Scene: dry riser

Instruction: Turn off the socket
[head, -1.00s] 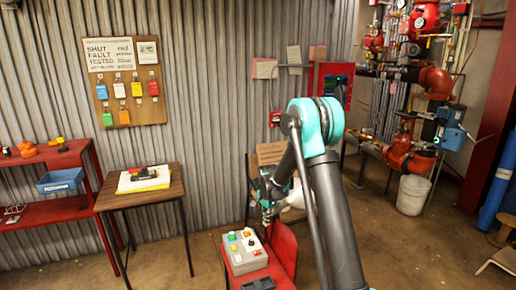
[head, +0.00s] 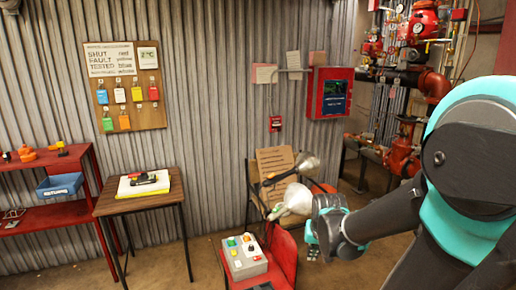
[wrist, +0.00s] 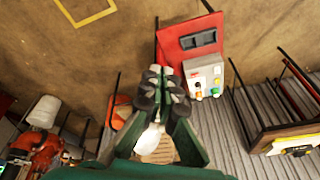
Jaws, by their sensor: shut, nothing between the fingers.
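A red chair (wrist: 176,47) holds a grey control box (wrist: 203,72) with several coloured buttons; the box also shows in the head view (head: 243,256). A dark twin-panel block (wrist: 198,40) lies on the red seat beside the box and may be the socket. Only its edge shows at the bottom of the head view (head: 263,286). Its switch state is too small to tell. My gripper (wrist: 163,75) is shut and empty. In the head view my gripper (head: 312,243) is right of the red chair, apart from the box and the block.
A wooden table (head: 150,204) with a yellow-and-white item stands left of the chair. A lamp (head: 296,199) and a chair with a cardboard sign (head: 273,164) stand behind. A red shelf (head: 65,213) is far left. Red pipework (head: 403,152) is at right.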

